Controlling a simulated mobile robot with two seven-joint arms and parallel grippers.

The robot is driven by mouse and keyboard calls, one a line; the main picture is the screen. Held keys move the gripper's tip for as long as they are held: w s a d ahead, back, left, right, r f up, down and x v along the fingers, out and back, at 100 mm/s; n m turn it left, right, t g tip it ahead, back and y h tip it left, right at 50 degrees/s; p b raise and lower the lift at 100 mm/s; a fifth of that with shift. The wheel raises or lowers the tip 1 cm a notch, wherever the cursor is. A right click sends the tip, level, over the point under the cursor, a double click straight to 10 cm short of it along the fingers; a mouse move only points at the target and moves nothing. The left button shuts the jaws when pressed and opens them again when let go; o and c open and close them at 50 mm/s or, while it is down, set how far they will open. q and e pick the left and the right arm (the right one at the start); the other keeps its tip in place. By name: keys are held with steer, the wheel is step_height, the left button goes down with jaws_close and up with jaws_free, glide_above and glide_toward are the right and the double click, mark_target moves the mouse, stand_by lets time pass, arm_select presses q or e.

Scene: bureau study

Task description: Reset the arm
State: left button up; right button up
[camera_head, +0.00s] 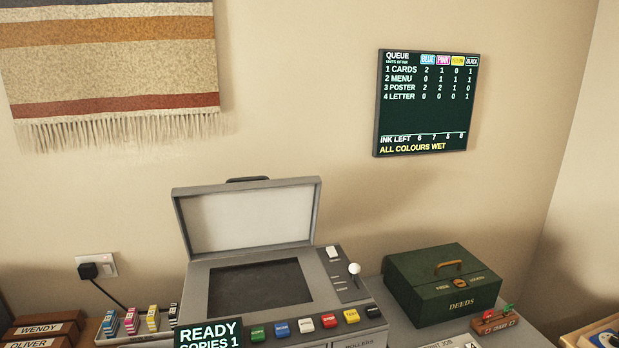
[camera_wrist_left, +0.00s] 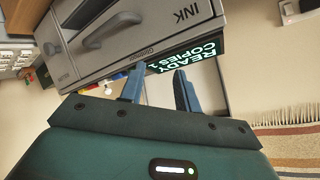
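My left gripper (camera_wrist_left: 158,75) shows in the left wrist view, with its two blue-grey fingers apart and nothing visible between them. In that view it is in front of the grey copier (camera_wrist_left: 110,58), whose drawer marked INK and green READY display (camera_wrist_left: 183,55) appear tilted. In the head view the copier (camera_head: 335,270) stands with its lid (camera_head: 250,220) raised over a dark glass. Neither arm shows in the head view, and my right gripper is not seen.
A green DEEDS box (camera_head: 440,285) stands right of the copier. Ink cartridges (camera_head: 130,320) in a tray and wooden name blocks (camera_head: 45,330) are at the left. A queue screen (camera_head: 427,104) and striped hanging (camera_head: 110,62) are on the wall.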

arm_select(q)
steer(key=s+a+f+n+g, duration=0.1)
steer(key=s+f+n+g, duration=0.15)
steer(key=s, duration=0.45)
steer(key=s+a+f+n+g, duration=0.1)
steer(key=s+f+g, duration=0.25)
steer(key=s, duration=0.45)
steer(key=s+a+f+n+g, duration=0.2)
steer(key=s+g, duration=0.1)
steer(key=s, duration=0.4)
steer(key=w+d+f+t+h, duration=0.1)
steer(key=w+d+f+t, duration=0.1)
steer(key=f, duration=0.3)
steer(key=w+d+f+m+t+h, duration=0.1)
steer(key=w+d+f+t, duration=0.2)
steer(key=f+t, duration=0.1)
steer(key=shift+d+f+h, duration=0.3)
steer(key=shift+f, duration=0.25)
steer(key=shift+w+a+m, duration=0.1)
steer(key=shift+w+m, duration=0.05)
steer(key=shift+m, duration=0.1)
